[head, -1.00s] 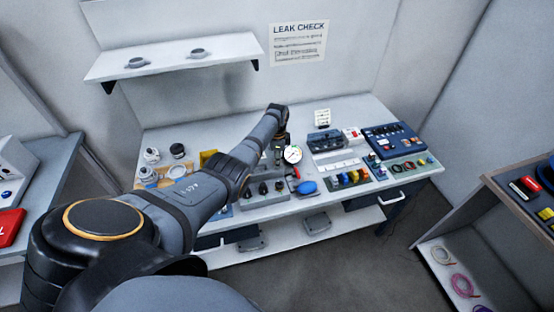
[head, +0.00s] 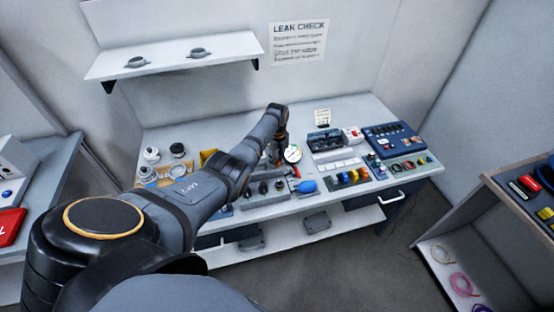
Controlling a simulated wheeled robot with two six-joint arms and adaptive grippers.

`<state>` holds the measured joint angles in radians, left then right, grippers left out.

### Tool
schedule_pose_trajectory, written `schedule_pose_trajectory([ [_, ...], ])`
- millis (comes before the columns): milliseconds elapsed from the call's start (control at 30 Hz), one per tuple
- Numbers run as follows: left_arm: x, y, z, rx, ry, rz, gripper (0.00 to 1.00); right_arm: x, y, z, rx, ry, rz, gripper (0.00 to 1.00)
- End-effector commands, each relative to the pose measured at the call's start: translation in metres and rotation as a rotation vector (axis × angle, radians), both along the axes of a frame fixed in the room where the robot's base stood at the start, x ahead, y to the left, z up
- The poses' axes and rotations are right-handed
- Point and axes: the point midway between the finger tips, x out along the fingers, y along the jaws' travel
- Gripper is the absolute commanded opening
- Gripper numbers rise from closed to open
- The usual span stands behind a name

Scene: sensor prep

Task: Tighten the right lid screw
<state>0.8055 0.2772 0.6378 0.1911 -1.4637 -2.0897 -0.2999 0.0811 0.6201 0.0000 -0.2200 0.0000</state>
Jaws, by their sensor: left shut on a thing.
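My left arm reaches from the lower left across the workbench (head: 370,108). My left gripper (head: 279,150) points down beside a round white dial gauge (head: 292,154). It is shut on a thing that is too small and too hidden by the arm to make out. The lid and its right screw cannot be made out; the arm covers part of that area. My right gripper does not show.
A blue bulb (head: 306,186) lies near the bench's front edge. A blue case (head: 393,138) and a row of coloured parts (head: 352,176) stand to the right. A wall shelf (head: 175,57) holds two small grey parts.

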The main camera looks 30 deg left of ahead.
Motion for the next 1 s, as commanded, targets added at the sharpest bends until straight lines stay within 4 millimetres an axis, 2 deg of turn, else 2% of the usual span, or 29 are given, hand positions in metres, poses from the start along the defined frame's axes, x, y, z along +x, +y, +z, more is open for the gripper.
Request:
schedule_pose_trajectory([
  [500,0.0001,-0.0003,0.0003,-0.001,-0.001,-0.447,0.00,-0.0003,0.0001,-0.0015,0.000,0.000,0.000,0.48],
  [1000,-0.0003,-0.0002,0.0002,-0.001,0.000,-0.640,0.00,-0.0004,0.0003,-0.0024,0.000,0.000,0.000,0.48],
])
